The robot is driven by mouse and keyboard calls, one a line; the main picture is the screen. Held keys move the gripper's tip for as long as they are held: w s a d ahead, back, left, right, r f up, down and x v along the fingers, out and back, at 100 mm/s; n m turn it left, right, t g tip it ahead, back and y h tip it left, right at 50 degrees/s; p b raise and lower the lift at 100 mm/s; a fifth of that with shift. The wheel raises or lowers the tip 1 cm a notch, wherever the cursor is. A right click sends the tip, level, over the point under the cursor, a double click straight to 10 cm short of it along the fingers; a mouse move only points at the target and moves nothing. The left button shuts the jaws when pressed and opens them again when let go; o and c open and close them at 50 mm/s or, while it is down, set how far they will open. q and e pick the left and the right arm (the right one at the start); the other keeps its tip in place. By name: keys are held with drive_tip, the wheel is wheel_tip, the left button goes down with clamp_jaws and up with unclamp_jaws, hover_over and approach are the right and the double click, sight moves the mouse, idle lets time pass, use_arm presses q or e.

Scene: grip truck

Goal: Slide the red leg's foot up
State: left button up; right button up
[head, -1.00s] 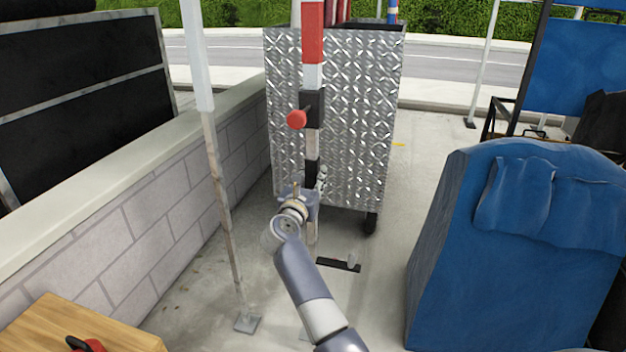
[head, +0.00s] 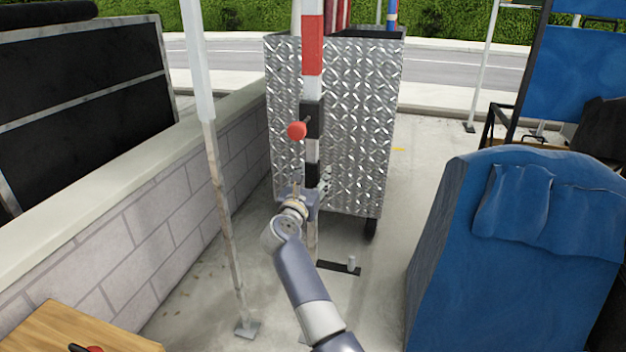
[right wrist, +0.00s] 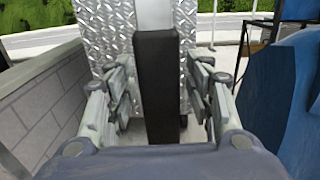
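The red leg (head: 313,55) is an upright pole, red and white at the top, in front of a metal cart. A black bracket with a red knob (head: 297,130) sits midway along it. Its lower part (head: 312,150) is white and black and shows as a black bar in the right wrist view (right wrist: 157,85). My right gripper (right wrist: 160,105) is open, with one finger on each side of the bar and gaps between. In the head view it is low on the leg (head: 312,190). The arm partly hides the leg's bottom end. My left gripper is out of view.
The diamond-plate cart (head: 362,110) stands behind the leg. A second pole (head: 217,170) stands left, by a block wall (head: 170,205). A blue covered object (head: 450,260) is at the right. A black plate with a peg (head: 338,267) lies on the floor.

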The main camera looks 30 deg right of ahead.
drive_tip(key=shift+f, duration=0.2)
drive_tip(key=shift+s+a+f, duration=0.1)
drive_tip(key=shift+s+a, duration=0.15)
drive_tip(key=shift+a, duration=0.15)
drive_tip(key=v, duration=0.6)
drive_tip(key=shift+s+a+r, duration=0.2)
drive_tip(key=shift+r, duration=0.05)
